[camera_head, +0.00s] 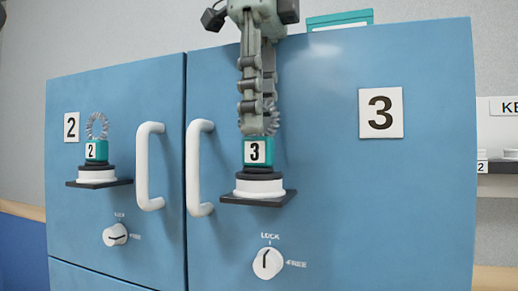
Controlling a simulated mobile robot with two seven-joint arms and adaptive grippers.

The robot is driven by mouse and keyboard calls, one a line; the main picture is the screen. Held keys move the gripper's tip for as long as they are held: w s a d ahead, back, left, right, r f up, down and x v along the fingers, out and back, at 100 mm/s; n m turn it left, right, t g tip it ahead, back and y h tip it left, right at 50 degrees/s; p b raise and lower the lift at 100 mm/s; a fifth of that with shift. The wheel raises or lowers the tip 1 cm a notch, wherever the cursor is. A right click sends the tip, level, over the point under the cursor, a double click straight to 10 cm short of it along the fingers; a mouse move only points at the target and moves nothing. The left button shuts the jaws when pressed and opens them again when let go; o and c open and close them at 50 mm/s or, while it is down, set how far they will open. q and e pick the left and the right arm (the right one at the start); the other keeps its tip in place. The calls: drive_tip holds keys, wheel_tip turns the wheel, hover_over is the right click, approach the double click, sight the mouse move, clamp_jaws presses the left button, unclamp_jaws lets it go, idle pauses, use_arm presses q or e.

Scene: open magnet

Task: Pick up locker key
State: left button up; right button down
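A teal key tag marked 3 (258,151) with a grey coil (273,119) sits on a round black-and-white magnet base (259,186), on a small dark shelf on the right blue door. My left gripper (256,129) comes down from the top, with its fingertips at the coil just above the tag. The fingers hide part of the coil, and I cannot tell whether they are closed on it. A similar teal tag marked 2 (96,150) with a coil sits on its own base on the left door. My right gripper is not in view.
The blue locker doors (400,200) fill most of the view. White handles (198,168) and (148,166) stand out beside the shelves. Knobs (267,263) and (115,235) sit below. A teal box (340,19) is on top, and a key rack (505,165) is at right.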

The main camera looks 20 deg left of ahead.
sight(259, 139)
use_arm(q)
drive_tip(key=shift+a+f, duration=0.1)
drive_tip(key=shift+f, duration=1.65)
clamp_jaws()
